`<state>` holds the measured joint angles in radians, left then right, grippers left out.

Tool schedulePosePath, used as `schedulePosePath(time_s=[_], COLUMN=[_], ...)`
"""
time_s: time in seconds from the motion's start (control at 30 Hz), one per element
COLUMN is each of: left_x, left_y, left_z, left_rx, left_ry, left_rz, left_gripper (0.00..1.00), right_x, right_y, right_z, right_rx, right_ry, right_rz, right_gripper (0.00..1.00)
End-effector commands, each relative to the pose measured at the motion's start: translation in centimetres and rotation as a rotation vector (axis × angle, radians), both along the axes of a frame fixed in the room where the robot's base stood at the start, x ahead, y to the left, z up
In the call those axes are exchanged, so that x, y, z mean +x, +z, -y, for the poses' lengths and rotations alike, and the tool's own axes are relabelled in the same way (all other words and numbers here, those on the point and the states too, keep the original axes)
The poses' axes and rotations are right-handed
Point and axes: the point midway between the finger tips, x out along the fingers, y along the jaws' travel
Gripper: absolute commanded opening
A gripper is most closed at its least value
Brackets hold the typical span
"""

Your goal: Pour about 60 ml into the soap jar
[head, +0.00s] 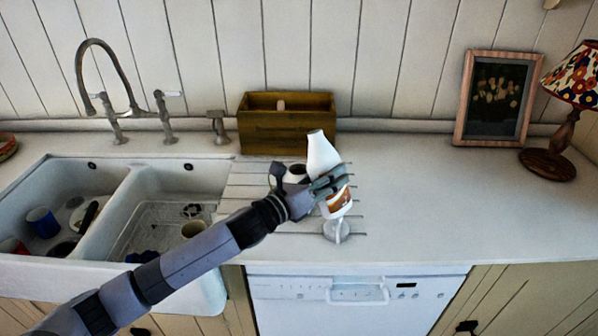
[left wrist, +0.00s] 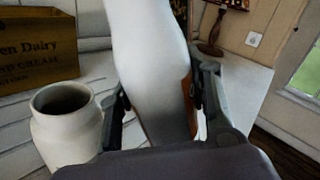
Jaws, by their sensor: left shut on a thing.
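My left gripper (head: 325,182) is shut around the middle of a white bottle (head: 322,155) with an orange-brown label. In the left wrist view the bottle (left wrist: 148,60) stands between the fingers (left wrist: 160,105). A cream open-topped jar (left wrist: 65,128) stands on the counter to the left of the gripper; its inside looks dark. In the head view this jar (head: 296,172) is partly hidden behind my gripper. I cannot tell whether it is the soap jar. My right gripper is out of view.
A wooden box (head: 287,134) stands against the wall. The double sink (head: 225,175) at left holds dishes. A framed picture (head: 497,98) and lamp (head: 548,164) stand at right. The right counter (head: 430,200) is clear.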

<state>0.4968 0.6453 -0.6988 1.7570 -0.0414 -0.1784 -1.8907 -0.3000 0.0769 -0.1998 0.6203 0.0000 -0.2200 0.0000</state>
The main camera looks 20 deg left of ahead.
Motion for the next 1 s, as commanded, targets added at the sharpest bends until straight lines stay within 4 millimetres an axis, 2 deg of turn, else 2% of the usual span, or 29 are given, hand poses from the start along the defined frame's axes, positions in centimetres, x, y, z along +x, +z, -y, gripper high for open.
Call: schedulePosePath(time_s=[0.33,0.57,0.87,1.0], left_x=[0.0,-0.4,-0.8,-1.0], left_y=[-0.5,-0.6,-2.4,-1.8], left_z=[0.0,0.7,1.7,2.0], left_rx=[-0.204,-0.34,-0.484,-0.551], left_ry=[0.0,-0.001,0.0,-0.001], left_rz=[-0.097,-0.163,-0.236,-0.268], left_gripper=[0.05,0.05,0.05,0.05], right_x=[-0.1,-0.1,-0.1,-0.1], right_y=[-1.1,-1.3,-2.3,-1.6], right_z=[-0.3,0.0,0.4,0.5], right_rx=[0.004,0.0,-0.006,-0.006], right_ry=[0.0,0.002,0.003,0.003], right_rz=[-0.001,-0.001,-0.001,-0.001], right_gripper=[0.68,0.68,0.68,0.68])
